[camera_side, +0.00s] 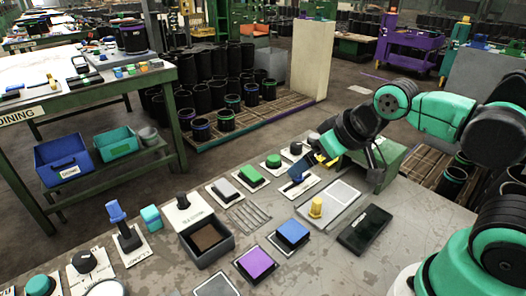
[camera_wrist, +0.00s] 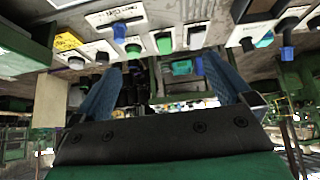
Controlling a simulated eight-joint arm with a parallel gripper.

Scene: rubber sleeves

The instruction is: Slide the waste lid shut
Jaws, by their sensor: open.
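In the side view a dark grey open box (camera_side: 222,246) stands on the bench, with brown material showing inside. A pale lid plate (camera_side: 188,216) with a black knob (camera_side: 183,201) lies at its far end, leaving most of the box uncovered; its lettering is too small to read surely, so I take it as the waste lid. My gripper (camera_side: 316,158) is well to the right and beyond the box, above the back row of controls, apart from the lid. In the wrist view my gripper (camera_wrist: 162,62) is open, its two blue fingers wide apart with nothing held between them.
Near the box are a purple pad (camera_side: 257,263), a blue pad (camera_side: 292,233), a yellow knob (camera_side: 316,206) and a black tray (camera_side: 365,229). Green and grey blocks line the back.

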